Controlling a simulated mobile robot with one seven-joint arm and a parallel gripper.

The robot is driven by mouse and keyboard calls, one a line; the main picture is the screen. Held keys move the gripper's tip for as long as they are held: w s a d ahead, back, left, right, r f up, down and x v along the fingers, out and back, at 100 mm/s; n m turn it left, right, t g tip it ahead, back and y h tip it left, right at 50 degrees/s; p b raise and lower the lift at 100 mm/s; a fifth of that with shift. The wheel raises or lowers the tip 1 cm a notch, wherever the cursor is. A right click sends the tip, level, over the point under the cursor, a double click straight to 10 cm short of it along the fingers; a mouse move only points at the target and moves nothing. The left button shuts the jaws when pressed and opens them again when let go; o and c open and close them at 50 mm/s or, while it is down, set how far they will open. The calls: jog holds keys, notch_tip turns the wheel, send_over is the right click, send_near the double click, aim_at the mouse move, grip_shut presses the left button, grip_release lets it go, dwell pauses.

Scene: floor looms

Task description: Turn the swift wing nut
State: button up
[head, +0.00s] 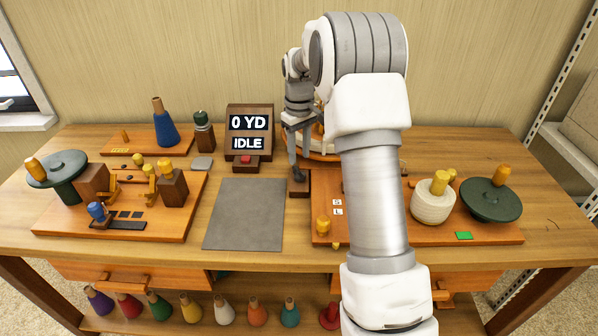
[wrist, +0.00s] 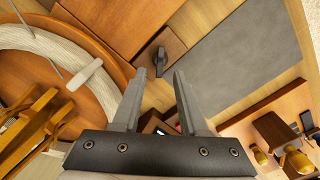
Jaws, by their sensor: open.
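A dark knob that looks like the swift wing nut (wrist: 161,60) sits on a small wooden block (wrist: 172,43) in the wrist view, beside the grey mat. The knob also shows in the head view (head: 298,174), just below my gripper (head: 294,147). In the wrist view my gripper (wrist: 158,76) is open and empty, and the knob appears just beyond and between its fingertips. I cannot tell the exact gap, but I see no contact. The round wooden swift (wrist: 125,78) with a pale skein of yarn (wrist: 62,52) lies at the left of the wrist view. My arm partly hides it in the head view.
The grey mat (head: 245,213) is clear. A display (head: 250,125) reading "0 YD" and "IDLE" stands behind it. A board with wooden posts (head: 60,222) is at left. At right, another board (head: 500,234) holds a white yarn ball (head: 432,206) and a green disc (head: 491,199).

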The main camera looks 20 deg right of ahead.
aim_at(299, 171)
notch_tip(299, 171, down, 6)
jog(key=shift+r+b, duration=0.25)
jog(key=shift+b, duration=0.2)
grip_shut()
